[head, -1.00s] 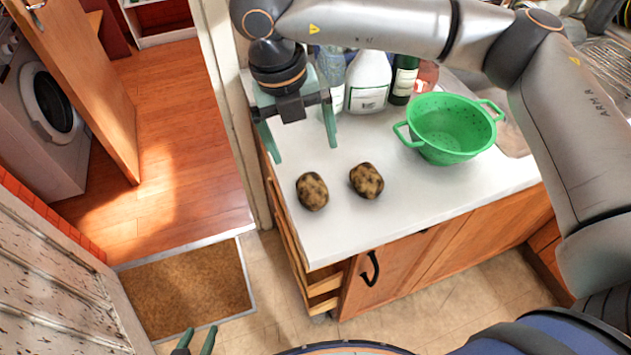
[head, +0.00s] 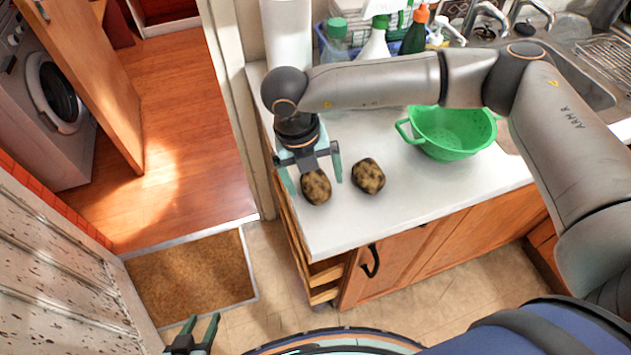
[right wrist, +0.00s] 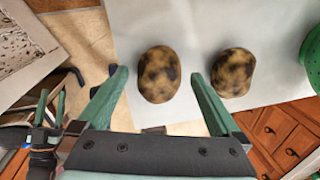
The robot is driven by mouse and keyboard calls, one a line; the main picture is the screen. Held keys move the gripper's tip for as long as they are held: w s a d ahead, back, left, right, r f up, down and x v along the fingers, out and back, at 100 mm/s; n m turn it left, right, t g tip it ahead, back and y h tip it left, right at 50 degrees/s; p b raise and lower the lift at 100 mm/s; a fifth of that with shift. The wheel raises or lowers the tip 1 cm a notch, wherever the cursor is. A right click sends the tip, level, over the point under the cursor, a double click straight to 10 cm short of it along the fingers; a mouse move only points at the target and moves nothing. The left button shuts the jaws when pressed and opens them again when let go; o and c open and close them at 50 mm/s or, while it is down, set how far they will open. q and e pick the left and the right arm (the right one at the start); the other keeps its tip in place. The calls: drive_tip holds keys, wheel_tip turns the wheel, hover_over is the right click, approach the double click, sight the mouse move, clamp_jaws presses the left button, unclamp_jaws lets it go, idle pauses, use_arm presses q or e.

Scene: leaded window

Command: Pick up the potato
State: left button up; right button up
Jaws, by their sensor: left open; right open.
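Two brown, dark-blotched potatoes lie on the white countertop. The left potato (head: 316,187) is close to the counter's left end. The right potato (head: 368,176) lies a little to its right. My right gripper (head: 315,186) is open above the left potato, its fingers to either side of it in the head view. In the right wrist view the left potato (right wrist: 159,74) shows ahead between the open fingers (right wrist: 158,78), and the right potato (right wrist: 233,72) is just beyond the right finger. My left gripper (head: 204,328) is open at the bottom left, low and away from the counter.
A green colander (head: 452,132) stands on the countertop (head: 425,195) to the right of the potatoes. Bottles (head: 376,40) and the sink (head: 575,75) are behind. Drawers stand partly open below the counter's left end. The counter front is clear.

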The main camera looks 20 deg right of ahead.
drive_tip(key=shift+c, duration=0.4)
drive_tip(key=c, duration=1.3)
drive_tip(key=shift+c, duration=0.5)
drive_tip(key=shift+r, duration=0.15)
